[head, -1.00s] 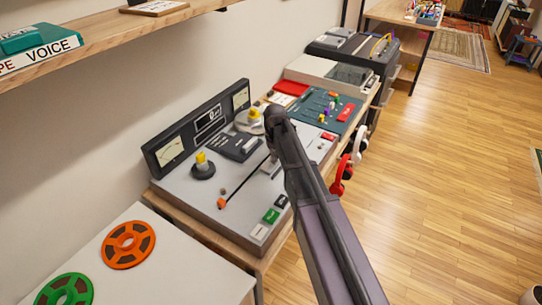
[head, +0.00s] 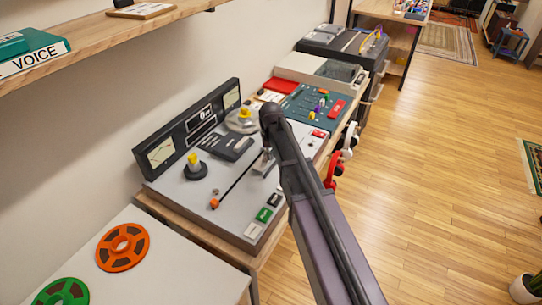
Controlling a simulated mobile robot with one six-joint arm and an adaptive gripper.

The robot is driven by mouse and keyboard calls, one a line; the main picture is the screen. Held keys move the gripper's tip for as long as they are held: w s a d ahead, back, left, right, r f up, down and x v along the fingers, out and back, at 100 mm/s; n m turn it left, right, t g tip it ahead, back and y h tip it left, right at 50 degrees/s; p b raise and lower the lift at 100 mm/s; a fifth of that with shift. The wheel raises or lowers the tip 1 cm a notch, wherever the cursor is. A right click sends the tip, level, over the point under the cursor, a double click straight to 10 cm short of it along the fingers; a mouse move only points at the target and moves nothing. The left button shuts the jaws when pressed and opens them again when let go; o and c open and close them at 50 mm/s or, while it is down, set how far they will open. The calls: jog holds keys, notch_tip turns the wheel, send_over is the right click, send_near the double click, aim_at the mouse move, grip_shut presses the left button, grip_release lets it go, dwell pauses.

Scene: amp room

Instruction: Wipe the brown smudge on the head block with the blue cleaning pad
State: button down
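A grey tape machine (head: 185,215) stands on a wooden bench, with a tilted dark meter panel along its back. A dark block with pale lettering (head: 226,147), which looks like the head block, sits in the middle of its top. I cannot make out a brown smudge on it at this size. I do not see the blue cleaning pad. My arm reaches in from the lower right over the machine. A grey part of my gripper (head: 264,162) shows low over the deck, right of the dark block. My arm hides most of it, so its fingers cannot be read.
Two yellow-topped spindles (head: 195,167) rise from the deck. A black strip runs to an orange knob (head: 214,204). Red and white headphones (head: 334,170) hang at the bench's front edge. Orange (head: 122,247) and green reels lie at front left. A shelf (head: 100,35) overhangs the left.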

jog(key=shift+r+p, duration=2.2)
jog(key=shift+r, duration=0.3)
jog(key=shift+r+p, duration=1.5)
